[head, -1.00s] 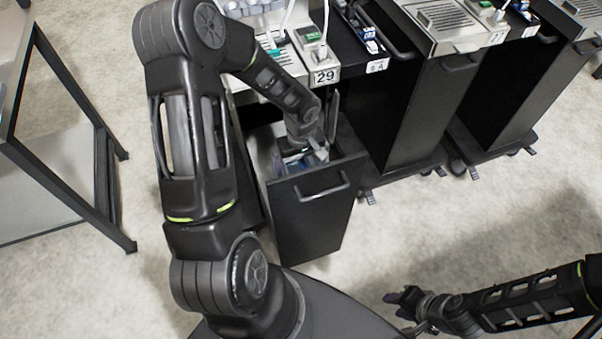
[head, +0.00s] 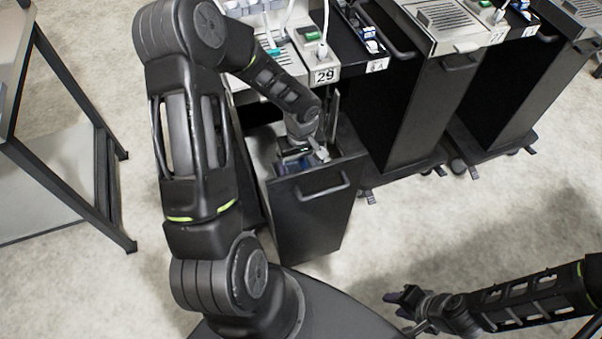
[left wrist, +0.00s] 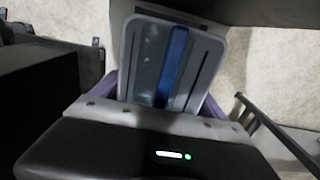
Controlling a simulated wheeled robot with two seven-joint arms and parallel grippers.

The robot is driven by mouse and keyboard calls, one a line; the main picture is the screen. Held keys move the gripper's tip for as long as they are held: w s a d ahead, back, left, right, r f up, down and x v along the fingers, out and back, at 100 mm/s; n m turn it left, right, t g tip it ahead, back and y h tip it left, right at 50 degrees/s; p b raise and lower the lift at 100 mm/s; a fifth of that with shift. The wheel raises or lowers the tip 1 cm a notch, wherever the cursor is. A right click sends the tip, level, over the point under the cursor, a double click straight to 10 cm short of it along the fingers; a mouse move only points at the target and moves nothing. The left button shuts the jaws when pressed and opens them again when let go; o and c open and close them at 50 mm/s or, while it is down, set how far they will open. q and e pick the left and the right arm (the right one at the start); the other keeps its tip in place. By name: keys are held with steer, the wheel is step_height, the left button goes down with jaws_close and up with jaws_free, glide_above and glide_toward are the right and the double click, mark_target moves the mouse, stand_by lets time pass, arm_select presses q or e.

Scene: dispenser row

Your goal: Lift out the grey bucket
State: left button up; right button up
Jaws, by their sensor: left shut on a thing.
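The grey bucket (head: 263,150) sits inside the open black drawer (head: 312,215) under the unit labelled 29, in the head view. Only part of it shows, because my left arm covers much of the opening. My left gripper (head: 318,152) reaches down at the drawer's top and is shut on the bucket, though the contact itself is hard to see. The left wrist view shows a grey slotted panel (left wrist: 148,55) with a blue strip beyond the gripper body; I cannot tell whether it is part of the bucket. My right gripper (head: 405,298) is empty, low at the right, above the floor.
The drawer's front wall with its handle (head: 322,190) stands close to my left gripper. More black units (head: 425,100) stand in a row to the right. A dark-framed table (head: 75,130) is at the left. The floor (head: 480,230) in front is clear.

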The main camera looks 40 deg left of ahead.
arm_select(q)
steer(key=c, duration=1.2)
steer(key=shift+o, duration=0.2)
steer(key=shift+r, duration=0.1)
step_height(320, 180, up, 10)
steer(key=shift+f, duration=0.1)
stand_by(0.4)
steer(key=shift+r+p, duration=0.55)
steer(key=shift+r, duration=0.5)
